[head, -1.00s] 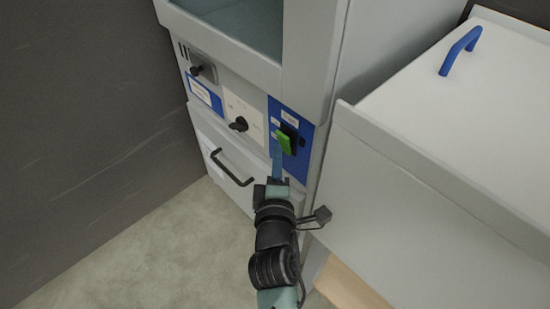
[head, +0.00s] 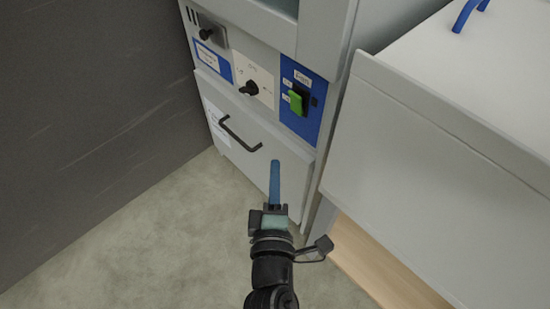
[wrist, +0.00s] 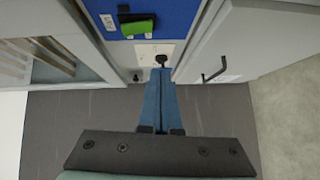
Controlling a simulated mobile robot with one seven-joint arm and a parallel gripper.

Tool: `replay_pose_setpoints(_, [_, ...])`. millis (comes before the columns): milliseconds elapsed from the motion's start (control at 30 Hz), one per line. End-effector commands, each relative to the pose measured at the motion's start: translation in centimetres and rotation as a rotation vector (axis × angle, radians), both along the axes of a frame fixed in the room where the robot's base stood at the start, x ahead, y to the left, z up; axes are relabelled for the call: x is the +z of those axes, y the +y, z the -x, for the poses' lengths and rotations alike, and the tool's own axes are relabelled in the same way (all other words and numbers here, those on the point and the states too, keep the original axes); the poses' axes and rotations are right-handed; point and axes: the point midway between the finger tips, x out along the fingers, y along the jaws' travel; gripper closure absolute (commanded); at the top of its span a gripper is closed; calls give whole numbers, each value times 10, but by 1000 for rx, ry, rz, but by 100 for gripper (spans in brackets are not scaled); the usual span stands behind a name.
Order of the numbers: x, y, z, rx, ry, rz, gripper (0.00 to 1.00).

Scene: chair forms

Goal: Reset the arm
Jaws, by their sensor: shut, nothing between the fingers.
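My gripper (head: 275,170) has blue fingers that are shut with nothing between them. In the head view it points up the picture, in front of the grey cabinet's lower door and below the control panel. The wrist view shows the same shut fingers (wrist: 160,85) pointing towards the panel. A green switch (head: 296,103) sits on a blue panel (head: 308,127) at the cabinet's right side. It also shows in the wrist view (wrist: 137,27), above and left of the fingertips. The fingers look apart from the switch.
A black knob (head: 250,88) is left of the switch. The lower door has a black handle (head: 240,135). A grey-white unit with a blue handle (head: 468,12) stands close on the right. A dark wall (head: 90,110) is on the left. The floor (head: 150,240) at lower left is clear.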

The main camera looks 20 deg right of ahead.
Motion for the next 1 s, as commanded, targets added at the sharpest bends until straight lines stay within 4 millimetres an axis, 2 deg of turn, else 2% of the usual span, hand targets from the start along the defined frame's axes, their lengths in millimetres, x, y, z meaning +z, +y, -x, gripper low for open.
replay_pose_setpoints(667, [3, 1, 1, 0, -8, -4, 100])
replay_pose_setpoints(767, [26, 0, -10, 3, -71, -44, 100])
replay_pose_setpoints(833, [60, -1, -24, 11, -160, -105, 100])
replay_pose_setpoints(867, [78, 0, -31, 17, -208, -141, 100])
replay_pose_setpoints(967, [150, 8, -51, 67, -392, -296, 100])
replay_pose_setpoints(1000, [181, 13, -56, 97, -468, -366, 100])
